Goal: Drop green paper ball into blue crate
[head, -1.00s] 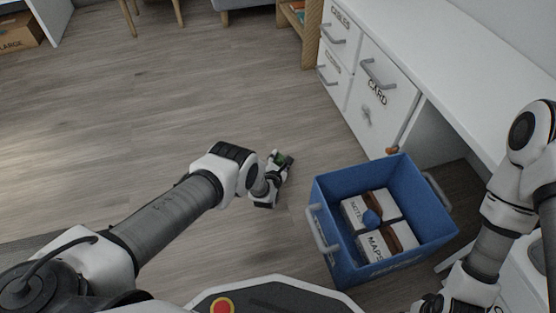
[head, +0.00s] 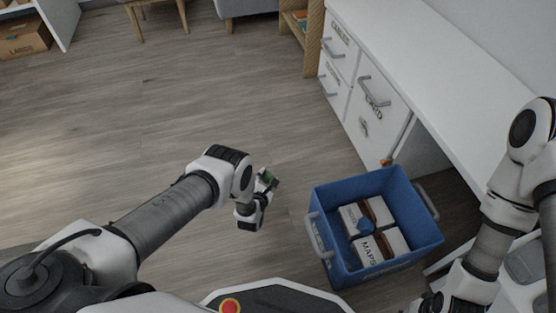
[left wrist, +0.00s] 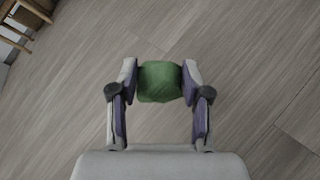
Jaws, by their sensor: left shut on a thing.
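The green paper ball (left wrist: 160,82) is held between the two fingers of my left gripper (left wrist: 160,84) in the left wrist view, with bare floor behind it. In the head view the left gripper (head: 267,182) is left of the crate and apart from it, and a bit of the green ball (head: 267,177) shows between its fingers. The blue crate (head: 326,189) stands open on the floor at the right.
A white desk with labelled drawers (head: 362,100) stands behind and right of the crate. A small orange thing (head: 386,162) shows just behind the crate's far rim. A cardboard box (head: 24,37) is at the far left. The floor (head: 130,110) left of the crate is clear.

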